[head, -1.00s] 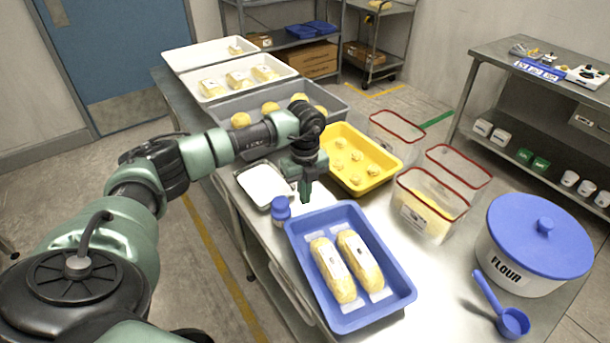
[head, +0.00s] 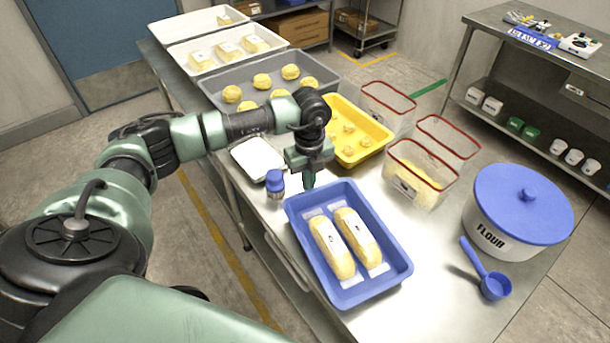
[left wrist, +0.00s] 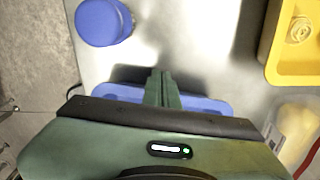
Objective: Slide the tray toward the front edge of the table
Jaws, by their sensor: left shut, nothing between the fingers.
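A blue tray (head: 399,276) with two wrapped loaves (head: 356,238) lies flat on the steel table. My left gripper (head: 308,184) points down at the tray's far rim, with its fingers shut and empty. In the left wrist view the shut fingers (left wrist: 163,88) stand at the tray's rim (left wrist: 205,104), most of which my gripper body hides. I cannot tell for sure whether they touch it. My right gripper is in neither view.
A blue-capped bottle (head: 275,183) stands just left of the tray's far corner. A yellow tray (head: 375,140) and clear red-rimmed boxes (head: 420,175) stand behind and right. A flour tub (head: 518,210) and blue scoop (head: 490,280) are right. Bare table lies before the tray.

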